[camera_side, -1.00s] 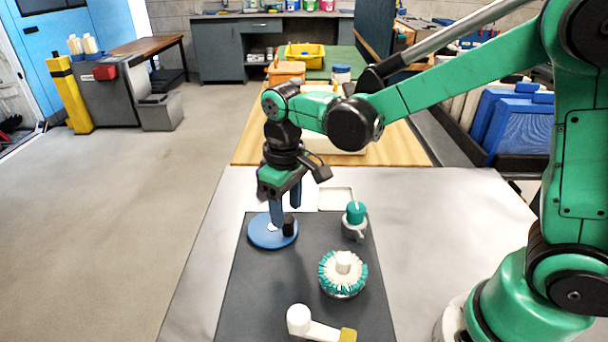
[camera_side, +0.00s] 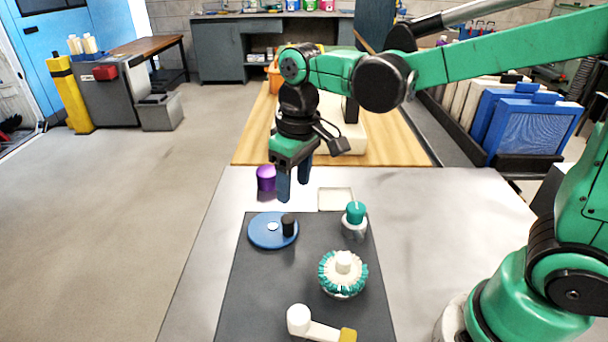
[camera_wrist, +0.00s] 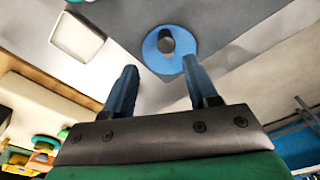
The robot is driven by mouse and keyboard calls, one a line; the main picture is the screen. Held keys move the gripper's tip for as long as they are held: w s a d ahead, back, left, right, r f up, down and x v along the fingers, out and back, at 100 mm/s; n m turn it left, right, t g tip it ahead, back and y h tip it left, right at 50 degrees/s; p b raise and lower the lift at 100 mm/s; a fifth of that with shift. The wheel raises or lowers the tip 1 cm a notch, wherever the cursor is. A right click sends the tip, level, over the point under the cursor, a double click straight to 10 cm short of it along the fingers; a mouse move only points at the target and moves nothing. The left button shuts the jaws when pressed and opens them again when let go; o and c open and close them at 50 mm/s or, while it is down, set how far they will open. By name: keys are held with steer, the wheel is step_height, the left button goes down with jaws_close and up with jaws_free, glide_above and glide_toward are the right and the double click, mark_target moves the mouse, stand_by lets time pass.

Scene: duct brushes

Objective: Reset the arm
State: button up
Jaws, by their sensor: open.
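My gripper (camera_side: 293,186) hangs above the far edge of the dark mat, fingers pointing down. Its two blue fingers are apart and nothing is between them. In the wrist view the open fingers (camera_wrist: 158,92) also show empty. A blue disc (camera_side: 263,232) with a black knob (camera_side: 288,225) lies on the mat's far left corner, in front of and below my gripper. It also shows beyond the fingertips in the wrist view (camera_wrist: 153,57).
On the dark mat (camera_side: 260,300) are a teal-and-white round brush (camera_side: 343,275), a teal-capped grey part (camera_side: 355,220) and a white piece with a yellow end (camera_side: 322,328). A purple cylinder (camera_side: 266,178) stands behind the mat. A shallow square tray (camera_side: 335,198) lies nearby. The table's right side is clear.

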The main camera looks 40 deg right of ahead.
steer(key=s+d+m+t, duration=0.2)
steer(key=s+d+t, duration=0.3)
steer(key=t, duration=0.1)
steer(key=shift+s+d+r+m, duration=0.15)
steer(key=shift+s+r+m, duration=0.15)
steer(key=shift+s+r, duration=0.15)
